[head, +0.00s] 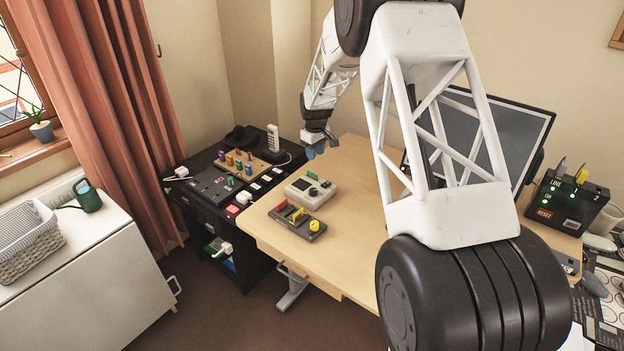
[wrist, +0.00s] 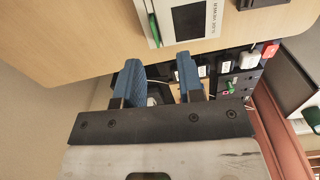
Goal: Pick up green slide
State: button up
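A light grey handheld device (head: 310,190) with a dark screen lies on the wooden desk. A green piece (head: 312,175), which looks like the green slide, sits along its far edge. In the wrist view the device (wrist: 205,12) is at the top, cut off by the frame, with the green strip (wrist: 154,30) at its left edge. My gripper (head: 316,149) is above the back left part of the desk, beyond the device and apart from it. In the wrist view its two blue fingers (wrist: 160,70) are spread, with nothing held between them.
A dark box (head: 297,222) with red and yellow parts lies in front of the device. A black cabinet (head: 205,190) with coloured pegs and a phone stands left of the desk (head: 350,240). A monitor (head: 490,130) stands at the right. The desk's middle is clear.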

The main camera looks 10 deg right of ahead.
aim_at(313, 174)
jog(key=shift+n, duration=0.3)
jog(key=f, duration=0.1)
jog(key=w+f, duration=0.2)
jog(key=f, duration=0.1)
jog(key=shift+w+a, duration=0.15)
jog(key=shift+w, duration=0.1)
jog(key=shift+f, duration=1.2)
jog(key=shift+w+f, duration=0.1)
jog(key=shift+f, duration=2.5)
jog(key=shift+c, duration=0.4)
grip_shut()
